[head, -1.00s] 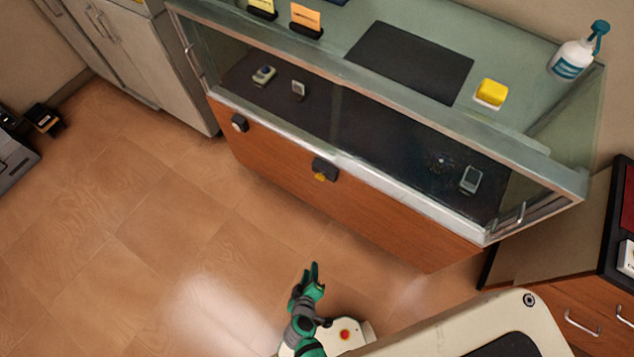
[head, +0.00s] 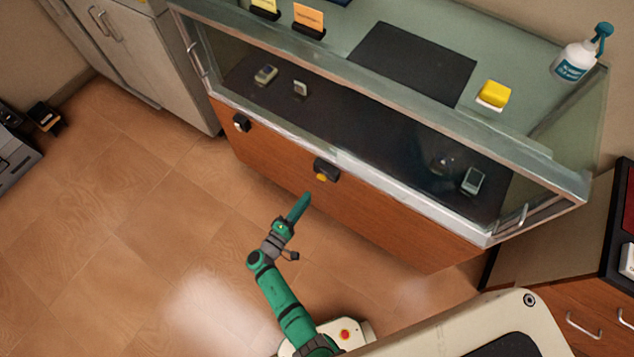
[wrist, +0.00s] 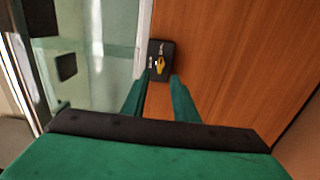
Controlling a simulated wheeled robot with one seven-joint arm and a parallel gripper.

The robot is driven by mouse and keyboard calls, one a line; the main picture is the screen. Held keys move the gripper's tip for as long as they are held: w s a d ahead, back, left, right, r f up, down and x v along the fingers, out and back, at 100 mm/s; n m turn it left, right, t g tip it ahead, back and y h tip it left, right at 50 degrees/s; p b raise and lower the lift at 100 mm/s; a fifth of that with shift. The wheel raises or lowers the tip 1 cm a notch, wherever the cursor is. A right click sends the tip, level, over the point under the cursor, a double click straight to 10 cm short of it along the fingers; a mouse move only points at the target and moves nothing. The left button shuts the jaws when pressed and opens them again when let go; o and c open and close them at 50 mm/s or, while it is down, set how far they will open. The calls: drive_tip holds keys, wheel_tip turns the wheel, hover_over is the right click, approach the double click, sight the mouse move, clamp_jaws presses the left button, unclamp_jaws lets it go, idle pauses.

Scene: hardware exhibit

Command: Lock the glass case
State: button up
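The glass case (head: 400,190) has a wooden lower front, a metal-framed glass upper part and a glass top. A black lock (head: 327,166) with a yellow key (head: 321,177) sits on its front, just below the metal rail. My gripper (head: 304,198) reaches toward it from below, a little short of it. In the wrist view, the lock (wrist: 167,47) and yellow key (wrist: 160,66) show beyond and between the green fingertips (wrist: 160,76). The fingers are apart with nothing between them. Whether the key is turned cannot be told.
A second small dark block (head: 240,122) is on the case front to the left. A spray bottle (head: 578,58), yellow sponge (head: 493,94) and dark mat (head: 414,62) are on top. Cabinets stand at both sides. The floor (head: 150,220) before the case is clear.

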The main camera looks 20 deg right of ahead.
sight(320, 179)
drive_tip(key=x, duration=0.9)
drive_tip(key=shift+a, duration=0.1)
clamp_jaws()
